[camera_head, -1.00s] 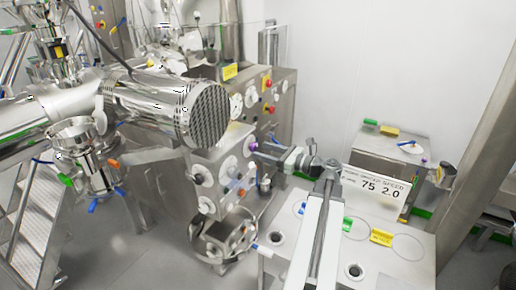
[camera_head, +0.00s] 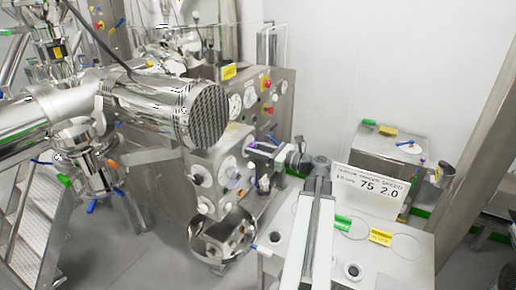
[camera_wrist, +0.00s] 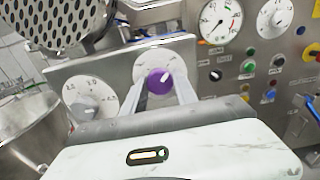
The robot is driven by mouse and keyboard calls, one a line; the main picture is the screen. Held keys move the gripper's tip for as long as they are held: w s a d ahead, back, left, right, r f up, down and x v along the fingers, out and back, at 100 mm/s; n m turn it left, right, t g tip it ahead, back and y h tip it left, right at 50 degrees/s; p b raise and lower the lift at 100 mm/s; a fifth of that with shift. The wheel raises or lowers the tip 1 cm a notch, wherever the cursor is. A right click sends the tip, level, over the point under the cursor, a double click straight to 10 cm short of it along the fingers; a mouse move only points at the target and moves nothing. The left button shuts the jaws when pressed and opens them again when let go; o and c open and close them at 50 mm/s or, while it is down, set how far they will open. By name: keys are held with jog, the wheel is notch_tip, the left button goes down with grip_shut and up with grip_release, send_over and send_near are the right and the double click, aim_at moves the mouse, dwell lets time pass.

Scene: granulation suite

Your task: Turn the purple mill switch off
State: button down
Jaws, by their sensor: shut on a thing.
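The purple mill switch (camera_wrist: 159,83) is a round knob on a white dial, on the grey panel (camera_wrist: 110,68) of the mill. Its white mark points up and to the right in the wrist view. My gripper (camera_wrist: 157,77) has one finger on each side of the knob and is shut on it. In the head view my gripper (camera_head: 259,149) reaches the right side of the mill panel, and the knob is mostly hidden there.
A grey knob (camera_wrist: 88,105) on a numbered dial sits left of the purple one. A control panel with gauges (camera_wrist: 220,20) and coloured buttons stands behind on the right. A steel bench (camera_head: 405,255) with a sign (camera_head: 370,188) is beside my arm.

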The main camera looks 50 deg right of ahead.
jog(key=n, duration=0.4)
jog(key=shift+d, duration=0.1)
jog(key=n, duration=0.4)
jog(key=shift+n, duration=0.3)
jog(key=n, duration=0.4)
jog(key=shift+n, duration=0.3)
jog(key=shift+r+n, duration=0.1)
jog(key=shift+n, duration=2.1)
jog(key=c, duration=1)
grip_release()
jog(key=shift+d, duration=0.1)
jog(key=shift+o, duration=0.2)
